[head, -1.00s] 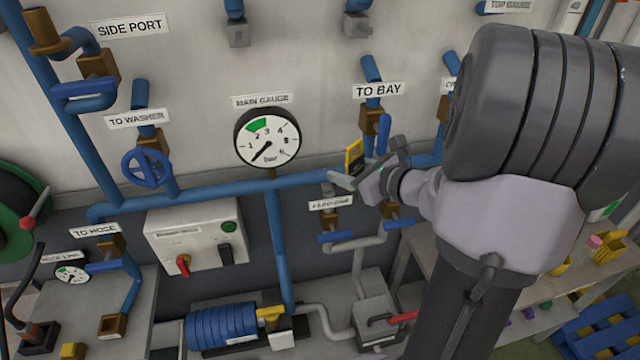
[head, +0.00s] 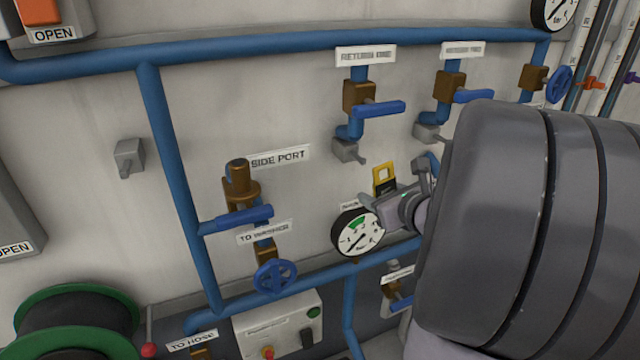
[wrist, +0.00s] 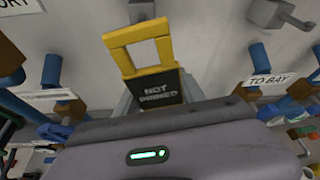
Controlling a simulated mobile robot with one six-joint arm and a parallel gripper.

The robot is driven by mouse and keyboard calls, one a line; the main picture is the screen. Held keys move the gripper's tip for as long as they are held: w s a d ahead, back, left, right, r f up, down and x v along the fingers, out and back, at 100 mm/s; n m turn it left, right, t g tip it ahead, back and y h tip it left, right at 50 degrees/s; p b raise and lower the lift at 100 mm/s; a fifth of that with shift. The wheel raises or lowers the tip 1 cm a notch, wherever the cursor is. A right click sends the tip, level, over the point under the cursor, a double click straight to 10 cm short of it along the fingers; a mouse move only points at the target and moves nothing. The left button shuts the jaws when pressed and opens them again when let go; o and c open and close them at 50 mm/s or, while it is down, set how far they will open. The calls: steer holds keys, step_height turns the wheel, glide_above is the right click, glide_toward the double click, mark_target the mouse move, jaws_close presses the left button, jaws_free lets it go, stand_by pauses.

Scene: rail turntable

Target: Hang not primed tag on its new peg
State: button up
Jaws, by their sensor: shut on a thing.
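The NOT PRIMED tag (head: 384,174) has a yellow loop-shaped top and a black lower part with grey lettering. My gripper (head: 384,202) is shut on its lower part and holds it upright in front of the wall, above the round main gauge. The tag also shows in the wrist view (wrist: 155,80), loop up, its face readable. A grey wall peg (head: 347,151) is up and left of the tag in the head view. A second grey peg (head: 430,134) is up and right. A third grey peg (head: 128,158) is far left. The frames do not show which peg is the new one.
A blue-handled valve (head: 375,108) sits above the nearest peg, and another valve (head: 465,95) sits to its right. The round gauge (head: 358,232) is just below my gripper. My arm covers the lower right. Bare wall lies left of the nearest peg.

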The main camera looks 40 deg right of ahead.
steer(key=shift+w+d+f, duration=0.1)
steer(key=shift+w+d, duration=0.2)
steer(key=shift+w+d+f, duration=0.1)
steer(key=shift+w+d, duration=0.15)
steer(key=shift+w, duration=0.9)
steer(key=shift+w+d+f, duration=0.1)
steer(key=shift+w+d, duration=0.2)
steer(key=shift+w, duration=0.9)
steer(key=shift+w+d+f, duration=0.1)
steer(key=shift+w+d, duration=0.15)
steer(key=shift+w, duration=0.9)
steer(key=shift+w+d, duration=0.1)
steer(key=shift+w, duration=0.25)
steer(key=shift+w+d+f+b, duration=0.15)
steer(key=shift+w+f+b, duration=0.25)
steer(key=shift+w+b, duration=0.15)
steer(key=o, duration=1.4)
